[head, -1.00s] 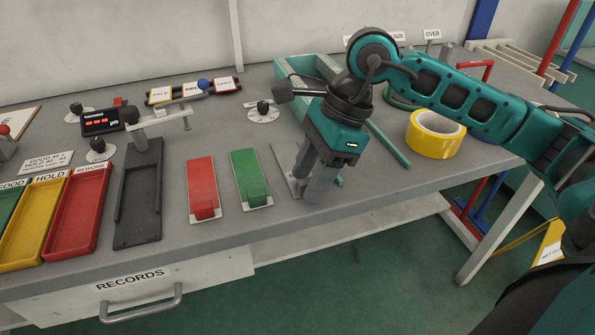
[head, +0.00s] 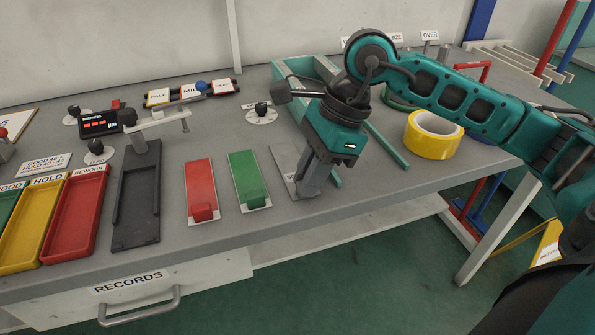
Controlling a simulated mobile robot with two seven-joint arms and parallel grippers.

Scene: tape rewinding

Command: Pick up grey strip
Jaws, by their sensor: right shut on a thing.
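My right gripper (head: 308,189) points down at the grey strip (head: 309,180), to the right of the green strip. Its fingers are shut on the grey strip, which is mostly hidden between them. A light grey backing plate (head: 284,163) shows beside the fingers, on the table. The green strip (head: 247,178) and the red strip (head: 201,188) lie on similar plates to the left. My left gripper is not in view.
A dark grey tray (head: 136,200) and red (head: 72,222), yellow (head: 32,229) and green trays stand at the left. A yellow tape roll (head: 432,146) and a teal frame (head: 293,70) are at the right and back. The table's front edge runs close to the gripper.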

